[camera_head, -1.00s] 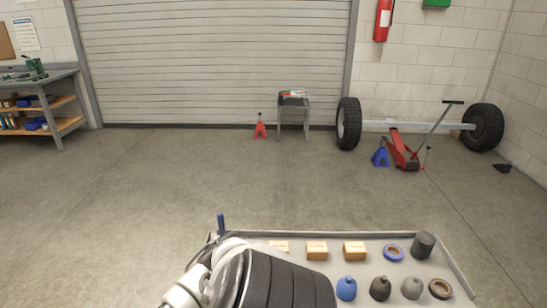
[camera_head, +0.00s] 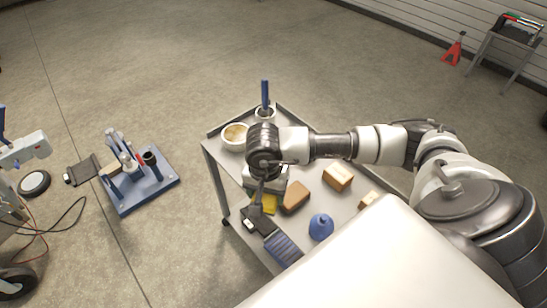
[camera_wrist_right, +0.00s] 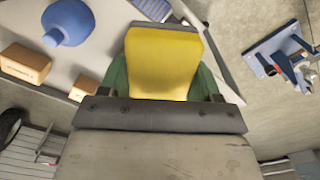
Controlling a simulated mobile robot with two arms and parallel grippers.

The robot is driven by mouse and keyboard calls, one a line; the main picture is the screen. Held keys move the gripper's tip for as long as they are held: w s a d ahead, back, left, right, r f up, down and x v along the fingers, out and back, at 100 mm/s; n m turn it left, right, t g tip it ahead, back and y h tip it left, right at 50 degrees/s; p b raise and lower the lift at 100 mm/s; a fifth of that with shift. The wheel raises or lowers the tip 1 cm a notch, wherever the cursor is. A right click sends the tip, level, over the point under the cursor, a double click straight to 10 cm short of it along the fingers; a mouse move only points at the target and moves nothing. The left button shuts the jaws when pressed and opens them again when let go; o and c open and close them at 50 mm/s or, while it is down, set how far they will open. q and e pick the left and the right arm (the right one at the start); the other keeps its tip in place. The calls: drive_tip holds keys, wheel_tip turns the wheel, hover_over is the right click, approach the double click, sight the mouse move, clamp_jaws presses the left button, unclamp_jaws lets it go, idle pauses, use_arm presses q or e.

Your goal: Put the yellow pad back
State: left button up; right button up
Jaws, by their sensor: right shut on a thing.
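The yellow pad (camera_head: 265,204) shows just below my right gripper (camera_head: 264,190), over the near left part of the grey cart top (camera_head: 330,215). In the right wrist view the yellow pad (camera_wrist_right: 163,62) fills the space between the green fingers of my right gripper (camera_wrist_right: 163,80), which is shut on it. I cannot tell whether the pad touches the cart. My right arm reaches in from the right across the cart. My left gripper is not in view.
Close by on the cart are a brown block (camera_head: 295,197), a black tool (camera_head: 257,219), a blue ribbed piece (camera_head: 283,248), a blue bottle (camera_head: 321,228), a tan box (camera_head: 338,177) and a round bowl (camera_head: 235,136). A blue stand (camera_head: 140,185) is on the floor at left.

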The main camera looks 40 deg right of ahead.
drive_tip(key=w+m+b, duration=0.1)
drive_tip(key=m, duration=0.1)
drive_tip(key=d+m+b, duration=0.1)
drive_tip(key=w+d+m+b, duration=0.1)
drive_tip(key=m, duration=0.1)
drive_tip(key=shift+w+d+f+m, duration=0.1)
drive_tip(key=shift+w+f+m, duration=0.2)
drive_tip(key=shift+w+d+r+m+b, duration=0.1)
drive_tip(key=shift+w+d+m+b, duration=0.2)
drive_tip(key=shift+m+b, duration=0.25)
drive_tip(key=w+d+f, duration=0.2)
drive_tip(key=w, duration=0.1)
drive_tip(key=w+d+f, duration=0.1)
drive_tip(key=w+f, duration=0.1)
drive_tip(key=w, duration=0.1)
drive_tip(key=w+d+f, duration=0.2)
drive_tip(key=w, duration=0.1)
drive_tip(key=shift+w+d+f+b, duration=0.3)
drive_tip(key=shift+w+b, duration=0.05)
wheel_tip(320, 180, down, 4)
drive_tip(key=shift+r, duration=0.2)
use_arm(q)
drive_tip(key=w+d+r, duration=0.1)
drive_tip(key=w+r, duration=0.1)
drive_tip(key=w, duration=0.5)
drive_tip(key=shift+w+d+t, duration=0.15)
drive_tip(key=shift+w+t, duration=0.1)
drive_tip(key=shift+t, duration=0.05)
use_arm(e)
drive_tip(key=shift+f, duration=0.25)
